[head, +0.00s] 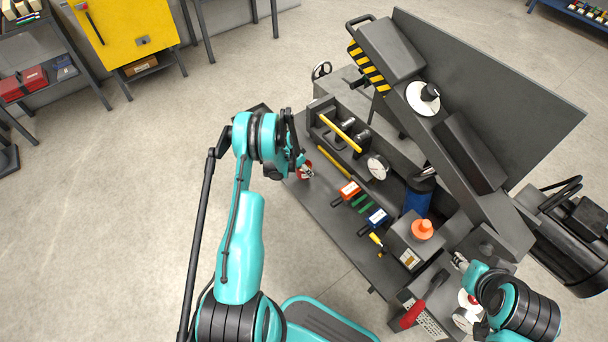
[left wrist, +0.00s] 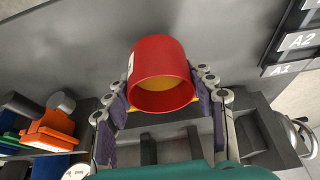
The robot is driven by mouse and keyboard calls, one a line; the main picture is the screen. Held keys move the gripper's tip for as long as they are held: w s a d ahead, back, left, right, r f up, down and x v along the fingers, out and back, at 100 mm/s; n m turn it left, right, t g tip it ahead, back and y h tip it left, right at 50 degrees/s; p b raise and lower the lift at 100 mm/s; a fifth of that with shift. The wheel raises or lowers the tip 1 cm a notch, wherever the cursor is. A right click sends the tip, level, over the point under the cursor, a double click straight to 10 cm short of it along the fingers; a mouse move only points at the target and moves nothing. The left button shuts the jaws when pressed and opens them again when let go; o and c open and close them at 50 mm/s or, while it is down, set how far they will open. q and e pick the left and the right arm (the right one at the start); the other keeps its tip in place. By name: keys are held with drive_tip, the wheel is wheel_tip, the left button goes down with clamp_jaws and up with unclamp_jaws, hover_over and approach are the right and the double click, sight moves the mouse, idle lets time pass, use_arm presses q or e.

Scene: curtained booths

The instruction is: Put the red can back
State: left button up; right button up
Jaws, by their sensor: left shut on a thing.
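The red can (left wrist: 161,58) is between the two fingers of my left gripper (left wrist: 165,102) in the left wrist view. Its round end faces the camera and shows a yellow-orange inside. In the head view the red can (head: 306,171) is small and partly hidden by my left gripper (head: 303,172), over the left end of the grey bench (head: 338,222). I cannot tell whether the can touches the bench. My right gripper (head: 461,262) is at the lower right of the head view, near the grey box with the orange knob; its fingers are too small to read.
Orange (head: 349,189) and blue (head: 377,217) blocks lie on the bench right of the can. A gauge (head: 377,167) and yellow-handled tool (head: 336,132) are behind. Labels A1 (left wrist: 279,70) and A2 (left wrist: 300,41) are at upper right in the wrist view. Floor left of the bench is clear.

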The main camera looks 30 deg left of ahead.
sight(304, 173)
use_arm(q)
wheel_tip(304, 173, down, 4)
drive_tip(key=shift+r+b, duration=0.1)
drive_tip(key=shift+b, duration=0.75)
drive_tip(key=shift+r, duration=0.1)
drive_tip(key=o, duration=1.4)
drive_tip(key=shift+f, duration=0.2)
drive_tip(key=shift+r, duration=0.1)
